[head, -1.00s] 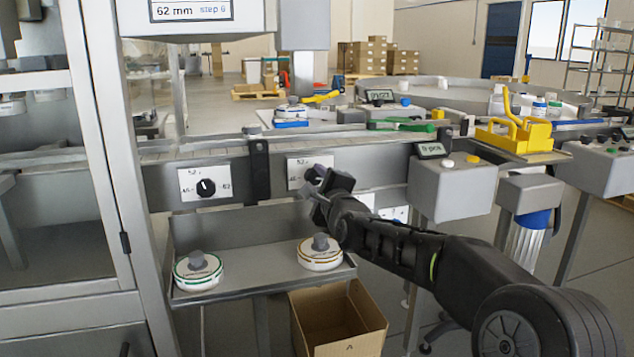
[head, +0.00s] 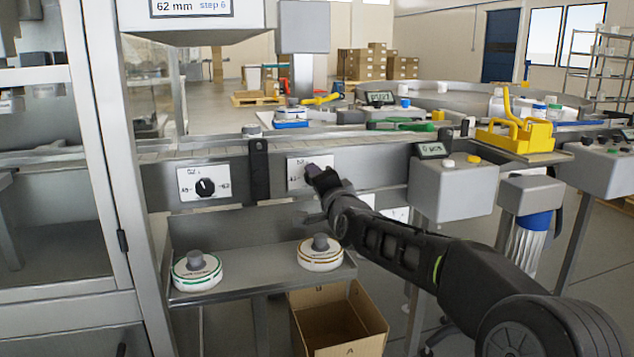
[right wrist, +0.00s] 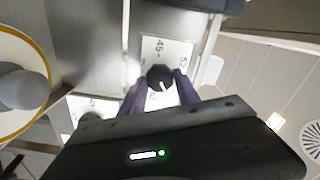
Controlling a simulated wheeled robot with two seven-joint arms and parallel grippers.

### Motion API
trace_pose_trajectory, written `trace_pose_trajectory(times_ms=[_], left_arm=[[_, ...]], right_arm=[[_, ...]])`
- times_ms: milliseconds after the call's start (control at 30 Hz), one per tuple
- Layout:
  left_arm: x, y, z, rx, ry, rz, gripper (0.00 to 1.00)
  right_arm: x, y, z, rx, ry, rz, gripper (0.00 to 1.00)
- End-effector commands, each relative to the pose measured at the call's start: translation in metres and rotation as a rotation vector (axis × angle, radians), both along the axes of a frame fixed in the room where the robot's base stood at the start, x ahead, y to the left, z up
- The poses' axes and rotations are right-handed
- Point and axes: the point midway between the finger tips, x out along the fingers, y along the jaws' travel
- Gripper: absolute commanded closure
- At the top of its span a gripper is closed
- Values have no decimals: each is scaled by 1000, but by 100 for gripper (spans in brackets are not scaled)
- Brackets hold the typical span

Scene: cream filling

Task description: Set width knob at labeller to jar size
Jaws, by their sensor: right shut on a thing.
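Two white dial plates sit on the conveyor's side. The left plate (head: 204,183) has a black knob (head: 205,187) with its pointer near the top. My right gripper (head: 312,173) is at the second plate (head: 296,165) and hides most of it. In the right wrist view, my right gripper (right wrist: 158,90) is shut on that plate's black knob (right wrist: 160,77). The marks 45 and 52 show; the third mark is hidden. The knob's white pointer line points down and slightly right in that view, away from 45. A display (head: 191,8) above reads 62 mm, step 6. My left gripper is out of view.
Below the dials, a metal shelf (head: 240,286) bears a green-ringed disc (head: 197,270) and an orange-ringed disc (head: 320,254) with grey knobs. An open cardboard box (head: 338,325) stands under it. A grey control box (head: 455,188) is right of my gripper.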

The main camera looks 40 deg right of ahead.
Motion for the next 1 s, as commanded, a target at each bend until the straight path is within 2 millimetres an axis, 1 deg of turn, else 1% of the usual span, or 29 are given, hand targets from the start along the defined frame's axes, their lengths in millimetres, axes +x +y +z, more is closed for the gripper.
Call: trace_pose_trajectory(times_ms=[467, 1000], left_arm=[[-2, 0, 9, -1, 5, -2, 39], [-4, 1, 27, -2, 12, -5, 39]], right_arm=[[0, 1, 0, -425, 151, 2, 100], [1, 1, 0, -909, 321, 4, 100]])
